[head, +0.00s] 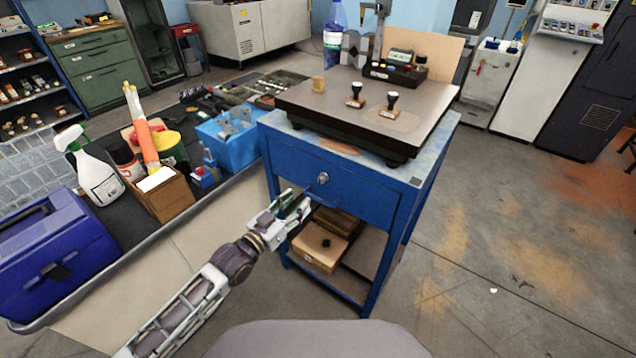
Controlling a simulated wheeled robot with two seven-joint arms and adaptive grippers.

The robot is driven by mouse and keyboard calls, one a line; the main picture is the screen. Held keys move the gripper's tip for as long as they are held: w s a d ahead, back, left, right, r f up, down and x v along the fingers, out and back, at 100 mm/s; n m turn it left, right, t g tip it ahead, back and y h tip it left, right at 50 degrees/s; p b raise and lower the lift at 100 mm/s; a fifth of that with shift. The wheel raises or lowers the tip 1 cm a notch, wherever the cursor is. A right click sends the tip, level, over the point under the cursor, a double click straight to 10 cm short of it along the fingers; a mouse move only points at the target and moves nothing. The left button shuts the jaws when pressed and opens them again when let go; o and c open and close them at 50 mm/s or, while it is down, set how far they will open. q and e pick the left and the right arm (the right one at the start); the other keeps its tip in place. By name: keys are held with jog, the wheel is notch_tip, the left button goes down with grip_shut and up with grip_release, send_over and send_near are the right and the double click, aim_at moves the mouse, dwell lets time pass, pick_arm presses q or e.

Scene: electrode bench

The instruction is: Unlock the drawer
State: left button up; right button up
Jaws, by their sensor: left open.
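A blue metal stand (395,228) has a blue drawer (350,197) in its upper front, which looks shut. A round silver lock (323,177) sits on the drawer front, near its upper middle. No key can be made out in it. My left gripper (297,205) is open and empty, just in front of the drawer's lower left part, below and left of the lock. Whether it touches the drawer front, I cannot tell. My right gripper is not in view.
A dark plate (425,105) on the stand carries two stamps and a small instrument. A cardboard box (318,248) lies on the shelf below the drawer. Left is a bench with a spray bottle (97,175), blue case (55,250) and blue bin (232,147). Floor on the right is clear.

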aim_at(320, 181)
pick_arm(q)
jog(key=shift+b+x, duration=0.3)
jog(key=shift+x, duration=4.15)
jog(key=shift+w+d, duration=0.4)
jog(key=shift+w, duration=0.1)
jog(key=shift+w+d, duration=0.3)
jog(key=shift+w, duration=0.05)
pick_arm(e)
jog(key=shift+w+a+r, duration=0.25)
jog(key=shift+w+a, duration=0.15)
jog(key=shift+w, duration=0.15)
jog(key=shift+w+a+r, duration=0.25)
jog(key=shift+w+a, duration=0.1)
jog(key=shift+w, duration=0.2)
